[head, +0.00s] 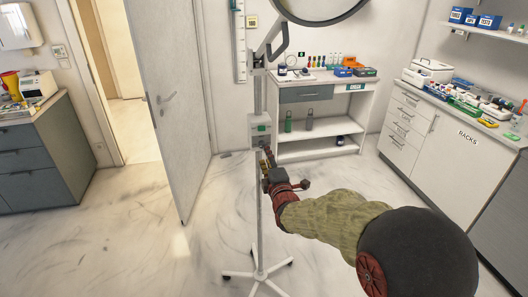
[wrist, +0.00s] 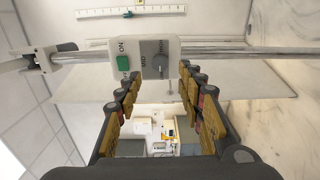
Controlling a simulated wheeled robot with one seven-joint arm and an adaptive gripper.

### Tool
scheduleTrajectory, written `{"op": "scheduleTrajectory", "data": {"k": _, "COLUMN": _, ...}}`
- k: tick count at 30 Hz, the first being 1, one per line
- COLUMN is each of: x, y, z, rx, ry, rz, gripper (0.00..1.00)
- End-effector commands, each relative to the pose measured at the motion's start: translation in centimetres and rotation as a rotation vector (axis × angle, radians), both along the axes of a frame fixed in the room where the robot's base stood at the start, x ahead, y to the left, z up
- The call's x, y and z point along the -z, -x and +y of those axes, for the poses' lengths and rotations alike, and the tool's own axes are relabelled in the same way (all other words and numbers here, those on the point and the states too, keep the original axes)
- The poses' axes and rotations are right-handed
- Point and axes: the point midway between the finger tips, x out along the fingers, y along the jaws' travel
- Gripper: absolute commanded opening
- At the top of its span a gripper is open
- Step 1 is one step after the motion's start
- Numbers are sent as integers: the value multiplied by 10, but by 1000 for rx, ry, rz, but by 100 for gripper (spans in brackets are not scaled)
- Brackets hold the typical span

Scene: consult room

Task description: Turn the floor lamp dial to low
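The floor lamp (head: 259,200) stands on a white wheeled base, with a control box (head: 261,128) on its pole. In the wrist view the white box (wrist: 145,42) carries a green switch (wrist: 123,63) and a round grey dial (wrist: 155,60). The dial's setting is too small to read. My gripper (wrist: 160,72) is open and empty, its fingers reaching toward the box on either side of the dial, with no clear contact. In the head view my gripper (head: 266,163) is just below the box, its fingertips partly hidden.
The lamp's ring-shaped head (head: 322,22) hangs above. An open door (head: 172,95) stands to the left. A white shelf unit (head: 318,120) is behind the lamp, and a cabinet labelled RACKS (head: 455,135) is at the right. The floor around the lamp base is mostly clear.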

Motion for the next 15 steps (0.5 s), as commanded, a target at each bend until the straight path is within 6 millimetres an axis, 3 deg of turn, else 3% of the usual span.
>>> {"op": "scheduleTrajectory", "data": {"k": 6, "x": 0, "y": 37, "z": -10, "rx": 0, "ry": 0, "rz": 0, "gripper": 38}}
{"op": "scheduleTrajectory", "data": {"k": 15, "x": 1, "y": 58, "z": -16, "rx": 0, "ry": 0, "rz": 1, "gripper": 38}}
